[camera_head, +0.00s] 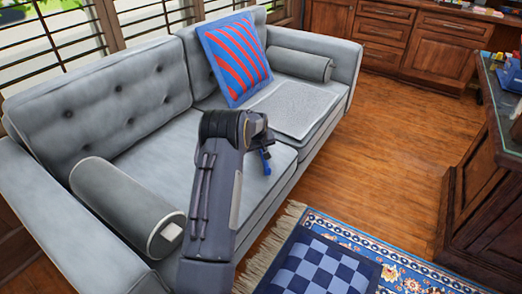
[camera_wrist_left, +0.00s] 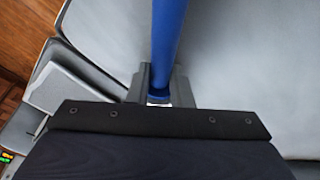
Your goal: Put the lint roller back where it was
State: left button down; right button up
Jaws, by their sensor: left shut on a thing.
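The lint roller shows as a blue handle in the left wrist view (camera_wrist_left: 170,40), running up from between my left gripper's fingers. My left gripper (camera_wrist_left: 159,92) is shut on this blue handle. In the head view a small blue part of the lint roller (camera_head: 265,161) shows by the end of my left arm, over the front of the grey sofa's seat (camera_head: 272,150). The rest of the roller is hidden behind my arm or out of frame. I cannot tell whether it touches the seat. My right gripper is not in view.
A blue and red striped cushion (camera_head: 234,58), a flat grey pad (camera_head: 296,107) and two bolsters (camera_head: 127,205) (camera_head: 300,64) are on the sofa. A dark wood desk (camera_head: 485,180) stands right. A checkered blue cushion (camera_head: 318,264) lies on the patterned rug (camera_head: 405,268). Wooden floor between is clear.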

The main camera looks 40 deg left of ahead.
pick_arm(q)
jog(key=c, duration=1.3)
grip_release()
jog(key=shift+r, duration=0.2)
jog(key=s+d+r+h+p, duration=0.1)
jog(key=s+d+r, duration=0.2)
jog(key=r, duration=0.3)
jog(key=s+d+r+m+p, duration=0.1)
jog(key=s+d+r+p, duration=0.1)
jog(key=s+d+r, duration=0.3)
jog(key=s+r+h+p, duration=0.1)
jog(key=s+r, duration=0.1)
jog(key=r, duration=0.5)
jog(key=s+d+r+m+t+h, duration=0.1)
jog(key=s+d+r+m+h, duration=0.15)
jog(key=s+d+r, duration=0.6)
jog(key=s+d+f+m, duration=0.2)
jog(key=s+d, duration=0.5)
jog(key=s, duration=0.3)
jog(key=s+d+f+m+h, duration=0.1)
jog(key=s+d+m, duration=0.2)
jog(key=s+d, duration=0.5)
jog(key=s, duration=0.2)
jog(key=shift+s+d+f+m, duration=0.25)
jog(key=shift+s+f+m, duration=0.05)
jog(key=shift+f+m, duration=0.05)
